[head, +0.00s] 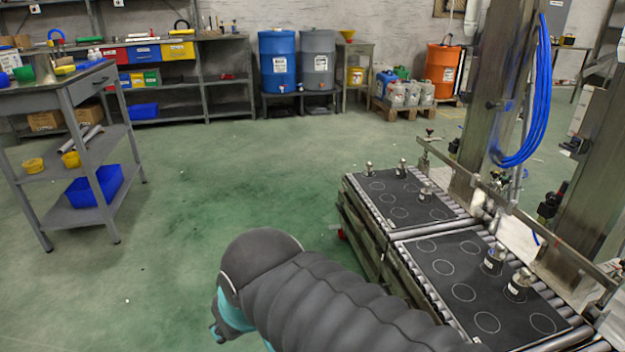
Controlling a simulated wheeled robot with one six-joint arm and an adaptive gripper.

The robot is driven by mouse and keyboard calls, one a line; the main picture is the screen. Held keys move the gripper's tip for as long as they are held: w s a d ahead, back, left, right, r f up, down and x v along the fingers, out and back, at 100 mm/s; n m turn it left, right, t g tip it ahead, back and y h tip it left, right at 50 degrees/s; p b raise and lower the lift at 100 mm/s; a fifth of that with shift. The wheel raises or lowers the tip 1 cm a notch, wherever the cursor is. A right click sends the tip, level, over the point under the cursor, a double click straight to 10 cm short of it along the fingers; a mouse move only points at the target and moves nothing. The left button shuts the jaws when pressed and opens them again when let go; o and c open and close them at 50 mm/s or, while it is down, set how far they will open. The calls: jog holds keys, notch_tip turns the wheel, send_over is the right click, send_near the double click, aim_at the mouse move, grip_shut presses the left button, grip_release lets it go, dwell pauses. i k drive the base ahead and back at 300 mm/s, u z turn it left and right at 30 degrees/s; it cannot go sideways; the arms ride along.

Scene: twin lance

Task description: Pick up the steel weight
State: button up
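Several steel weights with knobs on top stand on two dark mats marked with white circles. On the far mat (385,186) stand three smaller weights: one at the back left (369,170), one at the back (402,168) and one near the right edge (425,191). On the near mat (440,262) stand two larger weights with pale labels, one at the back right (493,261) and one nearer (517,286). I cannot tell which one the task names. My arm, in a dark ribbed sleeve, crosses the bottom; my gripper is out of sight.
The mats lie on a roller conveyor (387,229). Metal posts (490,100) and a rail (480,180) stand behind it, with blue hoses (540,110). A grey workbench (68,92) is at left. Drums and shelves line the back wall. The green floor between is clear.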

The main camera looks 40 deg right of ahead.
aim_at(368, 171)
jog(key=i, duration=0.8)
jog(key=z, duration=0.65)
jog(key=i, duration=1.5)
jog(key=z, duration=1.85)
jog(key=i, duration=0.7)
jog(key=z, duration=0.75)
